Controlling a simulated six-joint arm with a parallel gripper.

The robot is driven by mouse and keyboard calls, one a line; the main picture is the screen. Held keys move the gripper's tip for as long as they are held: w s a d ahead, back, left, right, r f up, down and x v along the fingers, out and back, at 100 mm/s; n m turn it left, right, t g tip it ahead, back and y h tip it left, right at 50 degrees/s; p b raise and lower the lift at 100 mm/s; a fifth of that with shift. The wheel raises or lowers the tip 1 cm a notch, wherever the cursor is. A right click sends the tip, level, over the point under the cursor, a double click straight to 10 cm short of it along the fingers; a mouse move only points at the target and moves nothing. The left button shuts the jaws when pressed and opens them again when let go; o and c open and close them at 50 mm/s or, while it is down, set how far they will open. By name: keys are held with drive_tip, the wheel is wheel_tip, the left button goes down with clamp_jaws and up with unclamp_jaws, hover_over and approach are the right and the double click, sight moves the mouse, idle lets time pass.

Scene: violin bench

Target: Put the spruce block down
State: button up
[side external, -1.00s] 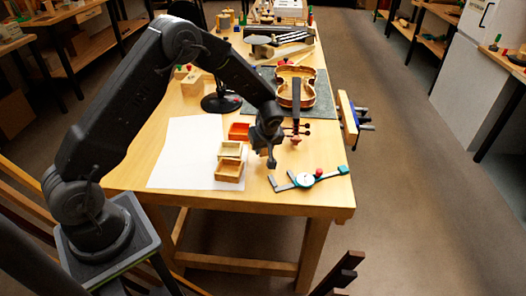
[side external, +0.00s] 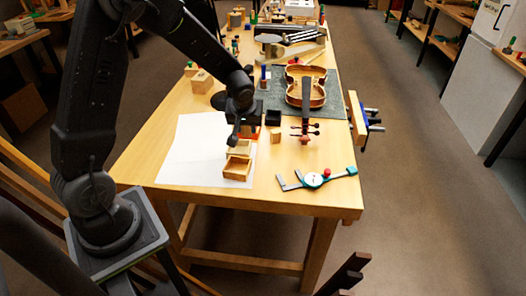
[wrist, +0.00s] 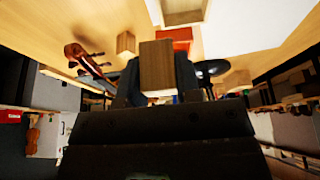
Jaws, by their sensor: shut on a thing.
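My gripper (side external: 234,140) is above the open wooden trays on the white sheet in the side view. In the wrist view my gripper (wrist: 160,90) is shut on a brown wooden block with visible grain, which I take as the spruce block (wrist: 157,62). The held block cannot be made out in the side view.
Another small wooden block (side external: 277,136) stands on the table right of the trays. The white sheet's left part (side external: 185,155) is clear.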

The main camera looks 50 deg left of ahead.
drive_tip(key=shift+d+r+m+t+h, duration=0.8)
drive_tip(key=shift+d+m+h, duration=0.9)
drive_tip(key=shift+d+m, duration=3.1)
drive_tip(key=s+a+n+y, duration=0.1)
drive_tip(key=s+a+n, duration=0.2)
drive_tip(key=s+a, duration=0.45)
drive_tip(key=s+a+f+n+g+y, duration=0.1)
drive_tip(key=s+a+n, duration=0.25)
drive_tip(key=a, duration=0.75)
drive_tip(key=s+a+n+y, duration=0.1)
drive_tip(key=s+a+n, duration=0.2)
drive_tip(key=s+a, duration=0.5)
hover_over(210, 144)
drive_tip(key=d, duration=0.1)
drive_tip(key=shift+m, duration=0.25)
drive_tip(key=f, duration=0.5)
drive_tip(key=s+f, duration=0.1)
drive_tip(key=f, duration=0.1)
drive_tip(key=shift+d+f, duration=0.2)
drive_tip(key=shift+f, duration=2)
